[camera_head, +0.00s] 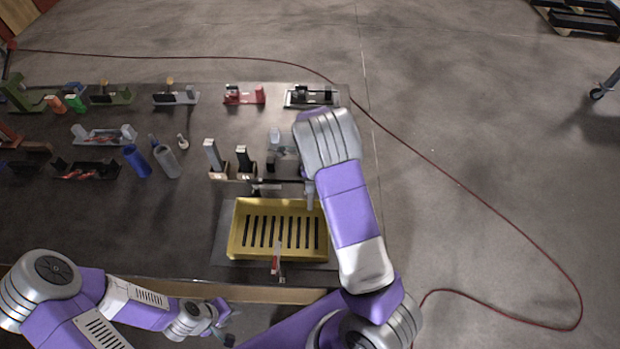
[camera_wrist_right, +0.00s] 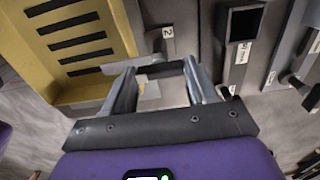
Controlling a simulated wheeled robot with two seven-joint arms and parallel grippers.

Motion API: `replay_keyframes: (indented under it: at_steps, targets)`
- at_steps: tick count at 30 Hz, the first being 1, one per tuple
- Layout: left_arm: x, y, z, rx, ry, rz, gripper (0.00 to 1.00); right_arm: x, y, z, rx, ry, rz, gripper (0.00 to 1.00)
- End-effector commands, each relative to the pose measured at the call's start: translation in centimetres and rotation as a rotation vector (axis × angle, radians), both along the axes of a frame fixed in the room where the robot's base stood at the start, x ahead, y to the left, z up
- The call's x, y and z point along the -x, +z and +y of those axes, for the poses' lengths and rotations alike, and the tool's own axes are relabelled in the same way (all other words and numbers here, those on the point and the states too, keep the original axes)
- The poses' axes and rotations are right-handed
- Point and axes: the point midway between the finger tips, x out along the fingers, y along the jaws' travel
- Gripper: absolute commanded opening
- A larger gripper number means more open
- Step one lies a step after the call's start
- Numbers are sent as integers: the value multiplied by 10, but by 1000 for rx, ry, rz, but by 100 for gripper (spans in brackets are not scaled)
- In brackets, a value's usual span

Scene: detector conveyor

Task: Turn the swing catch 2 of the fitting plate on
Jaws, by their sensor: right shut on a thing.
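The fitting plate (camera_head: 222,252) lies near the table's front edge under a yellow slotted tray (camera_head: 233,240). In the right wrist view the tray (camera_wrist_right: 68,92) is at the left, and a label "2" (camera_wrist_right: 167,33) marks swing catch 2. In the head view this gripper (camera_head: 310,196) reaches down by the tray's back right corner. My left gripper (camera_head: 222,313) is low, in front of the table, its jaws unclear.
A red-and-white piece (camera_head: 275,264) stands at the tray's front. Behind the tray are upright holders (camera_head: 242,160), a blue cylinder (camera_head: 137,162) and a grey one (camera_head: 167,162). Several small fixtures line the table's back. The table's left front is clear.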

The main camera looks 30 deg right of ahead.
Motion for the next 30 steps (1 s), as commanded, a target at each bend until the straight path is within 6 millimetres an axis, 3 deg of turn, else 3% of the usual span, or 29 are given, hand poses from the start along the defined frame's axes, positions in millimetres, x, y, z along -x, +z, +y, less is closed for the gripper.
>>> replay_keyframes:
  at_steps: [3,4,8,19,30]
  targets:
    - [0,0,0,0,0,0,34,-1,0,0,-1,0,-3,2]
    - [0,0,0,0,0,0,34,-1,0,0,0,0,-2,62]
    - [0,0,0,0,0,0,34,-1,0,0,0,1,-1,82]
    - [0,1,0,0,0,0,34,-1,7,0,0,2,-2,83]
    - [0,7,0,0,0,0,34,-1,65,1,0,3,-4,83]
